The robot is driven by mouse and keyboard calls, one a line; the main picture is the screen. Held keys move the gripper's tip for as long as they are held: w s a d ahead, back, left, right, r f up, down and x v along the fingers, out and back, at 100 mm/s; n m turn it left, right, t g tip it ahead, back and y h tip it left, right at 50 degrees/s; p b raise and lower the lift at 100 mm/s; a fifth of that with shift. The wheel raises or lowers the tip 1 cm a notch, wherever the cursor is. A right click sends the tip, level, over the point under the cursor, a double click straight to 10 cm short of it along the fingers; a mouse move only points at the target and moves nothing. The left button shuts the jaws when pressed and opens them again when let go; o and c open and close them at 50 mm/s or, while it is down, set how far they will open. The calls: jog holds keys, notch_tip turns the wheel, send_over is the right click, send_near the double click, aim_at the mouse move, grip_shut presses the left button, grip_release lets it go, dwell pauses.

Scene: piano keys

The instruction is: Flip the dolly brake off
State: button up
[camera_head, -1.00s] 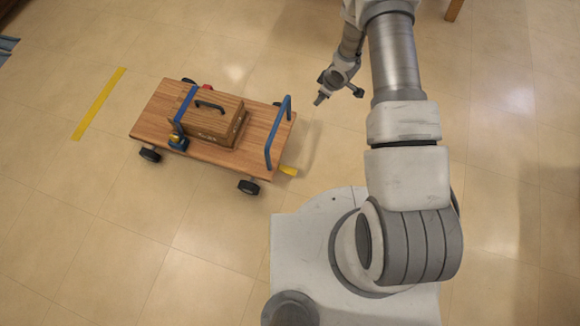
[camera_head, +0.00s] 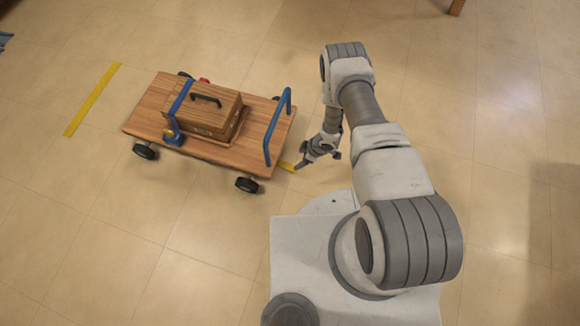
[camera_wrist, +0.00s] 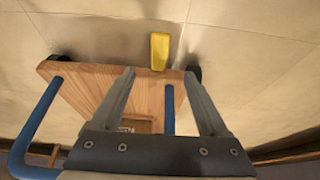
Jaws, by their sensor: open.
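The wooden dolly (camera_head: 240,160) stands on the tiled floor left of my arm, with a blue push handle (camera_head: 279,125) at its near right end. The yellow brake pedal (camera_head: 286,166) sticks out low past that end; in the wrist view the yellow pedal (camera_wrist: 160,50) lies beyond the dolly's wooden edge (camera_wrist: 82,80). My gripper (camera_head: 317,161) is open and empty, just right of the pedal in the head view. In the wrist view my gripper (camera_wrist: 159,75) has its fingers apart, with the pedal showing ahead between the tips. I see no contact with it.
A wooden case (camera_head: 205,110) with a dark handle is held on the dolly by a blue strap (camera_head: 180,97). The push handle rises close to my gripper. A yellow floor line (camera_head: 92,98) lies at the left. The floor right of my arm is clear.

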aim_at(289, 167)
jog(key=b+x, duration=0.4)
jog(key=x, duration=0.7)
jog(key=shift+a+f+b, duration=0.1)
jog(key=shift+b, duration=0.3)
jog(key=shift+c, duration=0.3)
grip_shut()
dwell(0.5)
